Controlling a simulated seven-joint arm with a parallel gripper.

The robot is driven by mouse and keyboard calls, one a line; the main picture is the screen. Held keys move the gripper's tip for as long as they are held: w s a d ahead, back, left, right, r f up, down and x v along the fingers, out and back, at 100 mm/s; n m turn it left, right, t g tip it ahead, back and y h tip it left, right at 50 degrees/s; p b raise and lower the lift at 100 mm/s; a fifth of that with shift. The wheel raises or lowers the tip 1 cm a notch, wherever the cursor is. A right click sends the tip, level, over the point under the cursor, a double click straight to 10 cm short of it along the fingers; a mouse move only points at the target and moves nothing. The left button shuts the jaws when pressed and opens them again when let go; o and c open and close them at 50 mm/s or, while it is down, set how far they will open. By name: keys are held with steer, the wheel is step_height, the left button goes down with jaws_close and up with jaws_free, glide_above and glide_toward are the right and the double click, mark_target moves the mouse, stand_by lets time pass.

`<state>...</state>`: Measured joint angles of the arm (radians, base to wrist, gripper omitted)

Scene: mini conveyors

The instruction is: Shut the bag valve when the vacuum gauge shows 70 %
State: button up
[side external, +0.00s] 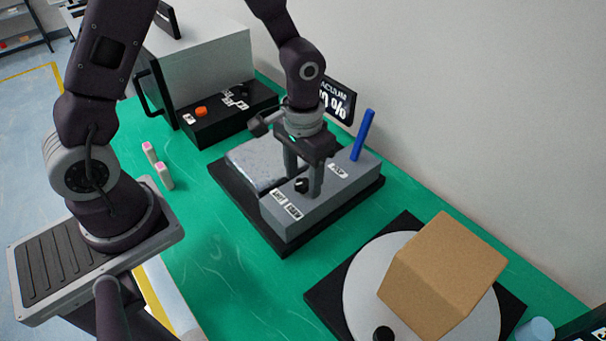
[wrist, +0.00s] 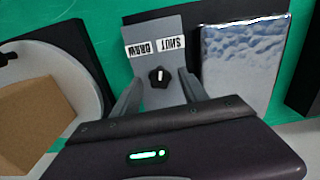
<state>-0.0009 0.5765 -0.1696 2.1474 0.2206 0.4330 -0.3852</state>
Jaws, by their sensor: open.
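The bag valve is a small black knob with a white mark (wrist: 159,76) on a grey block (wrist: 165,32), beside labels reading DRAW and SHUT. The knob also shows in the side view (side external: 301,185). My gripper (wrist: 161,80) is open, its fingers on either side of the knob; contact is not clear. In the side view my gripper (side external: 304,184) points down over the grey block. A silvery bag (wrist: 240,58) lies beside the block. The vacuum gauge display (side external: 341,102) stands behind my wrist, which partly hides it; I cannot read its full number.
A blue upright lever (side external: 362,136) rises from the block's far end. A cardboard box (side external: 440,275) sits on a round turntable (side external: 362,285) to the right. A grey machine (side external: 205,65) and an orange-buttoned black box (side external: 225,122) stand behind. Green table (side external: 215,245) is clear in front.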

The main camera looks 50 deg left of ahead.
mark_target(303, 182)
jaws_close()
steer(key=m, duration=0.3)
jaws_free()
step_height(303, 182, up, 7)
steer(key=shift+r, duration=0.1)
stand_by(0.4)
steer(key=s+a+r+n+t, duration=0.2)
steer(key=s+r+t, duration=0.3)
steer(key=s+r, duration=0.9)
steer(key=shift+s+a+r+n+t, duration=0.3)
steer(key=shift+s+a, duration=0.6)
steer(key=shift+s, duration=0.35)
